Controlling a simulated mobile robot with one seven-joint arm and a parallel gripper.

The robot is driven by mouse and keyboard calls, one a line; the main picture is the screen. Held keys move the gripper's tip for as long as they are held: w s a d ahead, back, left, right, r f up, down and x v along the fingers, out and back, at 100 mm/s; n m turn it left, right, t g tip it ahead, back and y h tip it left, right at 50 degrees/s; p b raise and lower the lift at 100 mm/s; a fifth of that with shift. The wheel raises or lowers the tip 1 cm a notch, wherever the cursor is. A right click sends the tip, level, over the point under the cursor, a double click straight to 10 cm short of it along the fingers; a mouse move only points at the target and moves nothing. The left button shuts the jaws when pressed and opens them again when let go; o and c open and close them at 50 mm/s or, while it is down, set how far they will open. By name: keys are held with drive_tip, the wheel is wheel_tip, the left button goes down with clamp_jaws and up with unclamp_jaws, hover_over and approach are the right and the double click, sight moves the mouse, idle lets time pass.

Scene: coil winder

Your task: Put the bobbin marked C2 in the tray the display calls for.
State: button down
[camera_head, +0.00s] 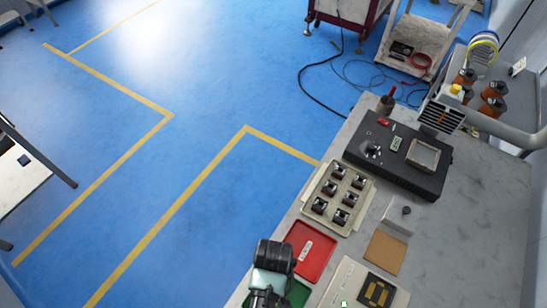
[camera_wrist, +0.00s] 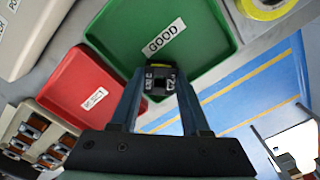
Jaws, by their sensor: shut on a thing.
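My gripper (camera_wrist: 158,92) is shut on a small black bobbin (camera_wrist: 159,80) with white markings on its sides. The markings are too small to read surely. In the wrist view the bobbin is in front of the near edge of the green tray (camera_wrist: 190,45), labelled GOOD; I cannot tell its height above it. In the head view the green tray (camera_head: 297,295) is partly hidden by my arm. The black instrument (camera_head: 420,180) has a small display (camera_head: 396,143), unreadable here.
A pale tray (camera_head: 325,222) holds several black and copper bobbins beside the red tray. A tan pad (camera_head: 385,253) and a pale board (camera_head: 340,285) with a black fixture lie to the right. Copper spools (camera_head: 493,105) stand at the far right. Blue floor lies left of the bench.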

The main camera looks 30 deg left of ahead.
drive_tip(key=c, duration=0.7)
unclamp_jaws()
drive_tip(key=shift+f, duration=0.1)
drive_tip(key=shift+o, duration=0.2)
wheel_tip(320, 180, up, 12)
